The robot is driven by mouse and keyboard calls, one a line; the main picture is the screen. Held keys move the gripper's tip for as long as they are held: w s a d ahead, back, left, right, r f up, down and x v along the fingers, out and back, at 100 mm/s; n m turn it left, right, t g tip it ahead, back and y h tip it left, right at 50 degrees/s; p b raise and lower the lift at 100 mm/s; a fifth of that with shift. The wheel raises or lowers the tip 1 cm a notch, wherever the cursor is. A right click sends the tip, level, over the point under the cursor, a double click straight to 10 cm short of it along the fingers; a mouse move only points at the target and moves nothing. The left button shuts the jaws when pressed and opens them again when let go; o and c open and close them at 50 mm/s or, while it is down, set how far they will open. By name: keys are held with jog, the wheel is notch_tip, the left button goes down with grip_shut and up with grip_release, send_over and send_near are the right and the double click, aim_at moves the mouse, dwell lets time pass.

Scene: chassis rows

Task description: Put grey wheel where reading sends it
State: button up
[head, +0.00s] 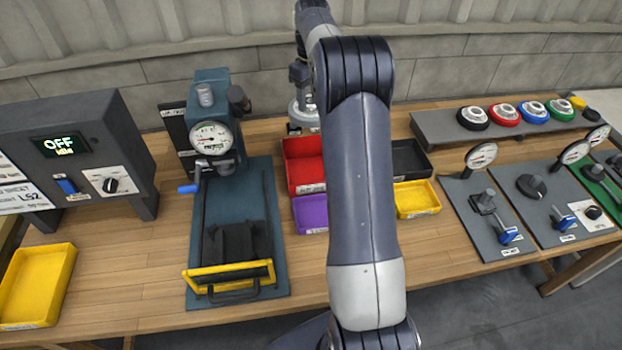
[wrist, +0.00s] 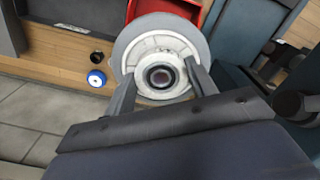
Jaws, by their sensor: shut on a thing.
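My gripper (wrist: 160,82) is shut on the grey wheel (wrist: 128,40), with a finger on either side of its pale hub. In the head view the wheel (head: 304,114) is small and partly hidden behind my arm, above the red bin (head: 303,168). The teal press (head: 207,95) has a round dial (head: 211,138), whose reading is too small to make out. The control box (head: 88,120) has a lit display (head: 65,145) that shows OFF. A purple bin (head: 311,212), a black bin (head: 408,160) and a yellow bin (head: 417,199) stand around the red bin.
Another yellow bin (head: 38,287) stands at the far left. A yellow bar (head: 229,275) crosses the press's front. A rail (head: 440,128) carries several coloured round parts at the right. Grey plates (head: 483,235) with dials lie before it. Bare tabletop (head: 135,262) shows left of the press.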

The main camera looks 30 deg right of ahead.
jog(key=b, duration=0.5)
send_over(312, 174)
notch_tip(312, 174, down, 6)
notch_tip(312, 174, down, 18)
jog(key=shift+r+p, duration=0.1)
jog(key=shift+p, duration=0.65)
jog(key=shift+f, duration=0.25)
jog(key=o, duration=1.2)
jog(key=shift+r, duration=0.1)
notch_tip(312, 174, up, 12)
jog(key=shift+r+b, duration=0.15)
jog(key=shift+b, duration=0.55)
